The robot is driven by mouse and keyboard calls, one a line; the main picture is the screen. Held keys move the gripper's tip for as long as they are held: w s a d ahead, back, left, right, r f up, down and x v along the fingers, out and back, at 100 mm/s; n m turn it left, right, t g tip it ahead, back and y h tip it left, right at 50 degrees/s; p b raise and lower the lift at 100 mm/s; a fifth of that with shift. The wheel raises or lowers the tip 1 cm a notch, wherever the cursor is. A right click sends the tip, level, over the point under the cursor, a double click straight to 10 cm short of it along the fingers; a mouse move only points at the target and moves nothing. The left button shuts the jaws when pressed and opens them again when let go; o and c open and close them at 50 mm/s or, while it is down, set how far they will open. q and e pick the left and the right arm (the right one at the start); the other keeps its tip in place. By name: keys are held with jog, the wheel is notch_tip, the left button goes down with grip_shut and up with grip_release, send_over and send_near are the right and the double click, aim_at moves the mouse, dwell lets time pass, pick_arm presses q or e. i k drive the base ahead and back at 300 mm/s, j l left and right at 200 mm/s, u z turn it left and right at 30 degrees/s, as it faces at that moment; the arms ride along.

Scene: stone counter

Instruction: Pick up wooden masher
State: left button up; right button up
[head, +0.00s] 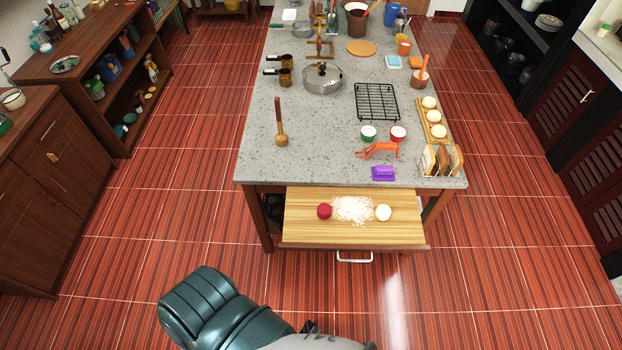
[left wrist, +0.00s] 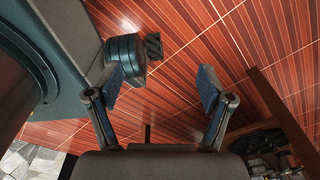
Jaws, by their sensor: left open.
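In the head view the wooden masher (head: 280,124) lies on the left part of the stone counter (head: 315,140), with its thick round head toward me and its thin handle pointing away. No gripper is near it. In the left wrist view my left gripper (left wrist: 162,95) is open and empty, with its two fingers wide apart above the red tiled floor. The masher does not show in the left wrist view. My left gripper is not visible in the head view, and my right gripper is in neither view.
A metal pot (head: 323,78) stands behind the masher. A black cooling rack (head: 377,102) and small bowls (head: 368,133) are to its right. The counter around the masher is clear.

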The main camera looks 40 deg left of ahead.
aim_at(281, 138)
jog(key=i+j+u, duration=0.1)
jog(key=j+u, duration=0.15)
jog(key=i+j+u, duration=0.1)
jog(key=j+u, duration=0.2)
jog(key=i+j+u, duration=0.25)
jog(key=k+j, duration=0.1)
jog(key=j, duration=0.05)
